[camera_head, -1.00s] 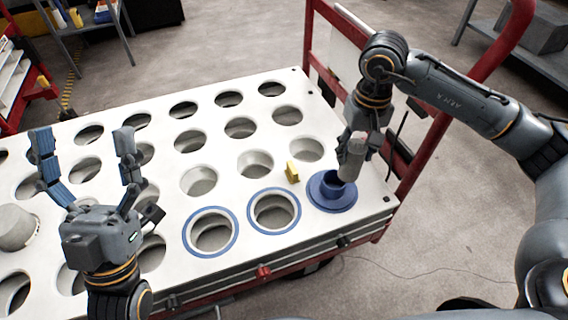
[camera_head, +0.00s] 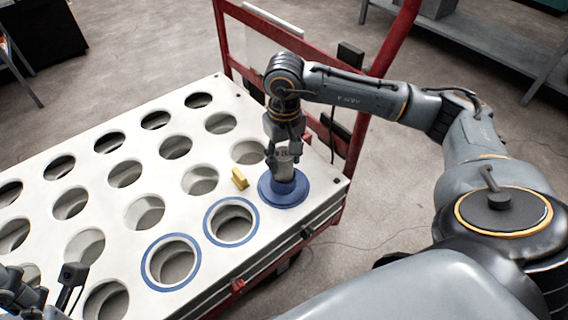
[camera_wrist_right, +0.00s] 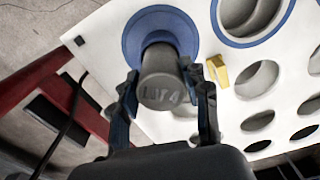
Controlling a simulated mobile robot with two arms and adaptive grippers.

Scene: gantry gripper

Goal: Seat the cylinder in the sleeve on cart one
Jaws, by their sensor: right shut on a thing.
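The grey cylinder (camera_head: 285,168) is upright in my right gripper (camera_head: 284,152), at the mouth of the blue flanged sleeve (camera_head: 283,194) on the cart's white top. Its lower end is hidden by the sleeve's collar, and I cannot tell how deep it sits. In the right wrist view my right gripper (camera_wrist_right: 165,100) has a finger on each side of the cylinder (camera_wrist_right: 165,82), whose end bears lettering. The blue sleeve (camera_wrist_right: 136,38) lies just beyond it. Of my left gripper (camera_head: 22,290) only a part shows at the lower left edge; its fingers are not clear.
The cart's white top (camera_head: 203,267) has rows of round holes, two ringed in blue beside the sleeve. A small yellow block (camera_head: 239,179) stands left of the sleeve. The cart's red frame (camera_head: 357,145) rises behind and right of my right gripper.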

